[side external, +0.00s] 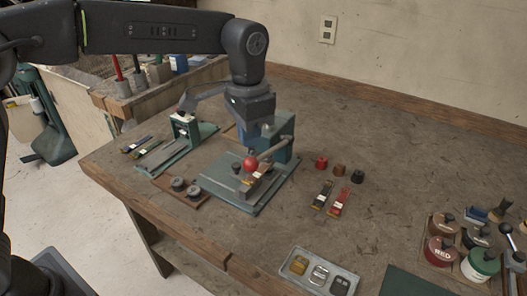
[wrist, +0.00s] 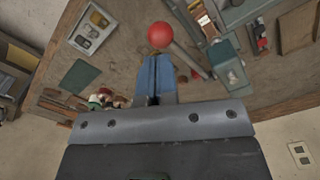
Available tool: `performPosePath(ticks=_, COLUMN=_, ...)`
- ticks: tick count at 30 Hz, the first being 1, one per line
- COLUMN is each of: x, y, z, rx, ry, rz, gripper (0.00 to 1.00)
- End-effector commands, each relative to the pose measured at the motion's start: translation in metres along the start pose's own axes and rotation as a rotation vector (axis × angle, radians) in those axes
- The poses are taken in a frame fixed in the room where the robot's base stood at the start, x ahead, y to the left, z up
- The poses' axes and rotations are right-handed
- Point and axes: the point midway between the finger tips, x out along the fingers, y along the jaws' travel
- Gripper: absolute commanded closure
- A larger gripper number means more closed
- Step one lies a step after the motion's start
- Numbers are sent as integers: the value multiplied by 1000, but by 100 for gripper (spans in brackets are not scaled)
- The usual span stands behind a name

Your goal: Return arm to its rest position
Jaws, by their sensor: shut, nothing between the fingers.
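My gripper (side external: 255,143) points down over the green sole stitcher (side external: 281,148) on the workbench. In the wrist view its blue fingers (wrist: 155,62) are closed together with nothing between them. The red ball knob (side external: 250,163) of the stitcher's lever (side external: 275,147) is just below the fingertips. The knob also shows right past the fingertips in the wrist view (wrist: 161,35). I cannot tell whether they touch. My arm reaches in from the upper left, and its wrist hides part of the stitcher.
A second green bench tool (side external: 185,128) stands left of the stitcher. Red and dark strips (side external: 340,202) and small spools (side external: 321,162) lie to its right. A metal tray (side external: 318,272) sits at the front edge, with tins (side external: 480,264) at far right. The back right bench is clear.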

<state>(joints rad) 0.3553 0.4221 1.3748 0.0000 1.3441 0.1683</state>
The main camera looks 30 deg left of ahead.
Motion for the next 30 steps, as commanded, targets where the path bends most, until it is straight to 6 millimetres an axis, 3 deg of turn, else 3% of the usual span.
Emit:
performPosePath(ticks=16, x=-5, y=0, z=0, rx=0, ry=0, rz=0, gripper=100)
performPosePath(ticks=20, x=-13, y=-5, z=9, rx=-18, ry=19, rz=-3, gripper=100)
performPosePath(ticks=23, x=-27, y=-14, z=31, rx=-61, ry=57, rz=-10, gripper=100)
performPosePath(ticks=30, x=-56, y=-35, z=120, rx=-218, ry=203, rz=-43, gripper=100)
